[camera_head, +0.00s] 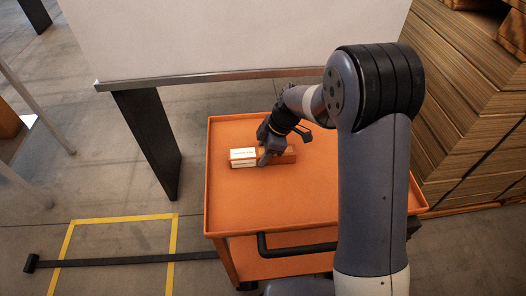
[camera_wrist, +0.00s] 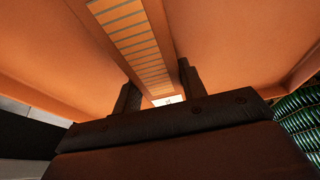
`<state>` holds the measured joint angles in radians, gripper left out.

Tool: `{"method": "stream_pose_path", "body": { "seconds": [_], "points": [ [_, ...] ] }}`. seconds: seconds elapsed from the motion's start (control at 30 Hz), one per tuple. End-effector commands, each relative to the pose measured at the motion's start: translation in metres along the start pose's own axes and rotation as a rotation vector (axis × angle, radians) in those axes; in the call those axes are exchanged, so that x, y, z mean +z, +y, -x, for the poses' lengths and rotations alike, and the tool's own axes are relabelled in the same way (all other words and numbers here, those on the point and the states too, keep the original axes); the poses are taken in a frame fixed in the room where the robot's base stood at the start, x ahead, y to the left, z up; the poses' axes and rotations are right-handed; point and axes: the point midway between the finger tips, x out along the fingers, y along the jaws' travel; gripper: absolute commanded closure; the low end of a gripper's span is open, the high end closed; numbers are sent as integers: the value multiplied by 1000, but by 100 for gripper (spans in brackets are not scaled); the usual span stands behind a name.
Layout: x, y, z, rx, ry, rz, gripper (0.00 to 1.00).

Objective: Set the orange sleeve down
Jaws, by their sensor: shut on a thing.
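The orange sleeve (camera_head: 288,154) is a long box with a white label at its left end. It lies level over the top of the orange cart (camera_head: 228,205); I cannot tell whether it touches the surface. My gripper (camera_head: 265,157) points down and is shut across the sleeve's middle, hiding part of it. In the wrist view the sleeve (camera_wrist: 133,38) runs between the two dark fingers (camera_wrist: 162,90), with a lighter strip of thin crosslines along it.
The cart top around the sleeve is clear, with a raised rim. A black handle (camera_head: 300,248) is at its front. A white-panelled table (camera_head: 230,40) stands behind, stacked brown boards (camera_head: 465,120) at right. Green ribbed things (camera_wrist: 300,118) show in the wrist view.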

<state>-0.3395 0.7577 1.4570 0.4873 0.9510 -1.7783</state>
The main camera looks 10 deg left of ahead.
Motion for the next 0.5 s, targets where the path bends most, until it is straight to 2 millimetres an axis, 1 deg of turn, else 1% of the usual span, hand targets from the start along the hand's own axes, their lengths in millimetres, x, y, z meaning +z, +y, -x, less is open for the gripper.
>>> {"method": "stream_pose_path", "body": {
  "seconds": [0.07,0.1,0.33,0.37,0.5],
  "points": [
    [1,0,-3,0,0,0,84],
    [1,0,-2,0,0,0,59],
    [1,0,-1,0,0,0,40],
    [1,0,-1,0,0,0,39],
    [1,0,-1,0,0,0,39]
  ]
}}
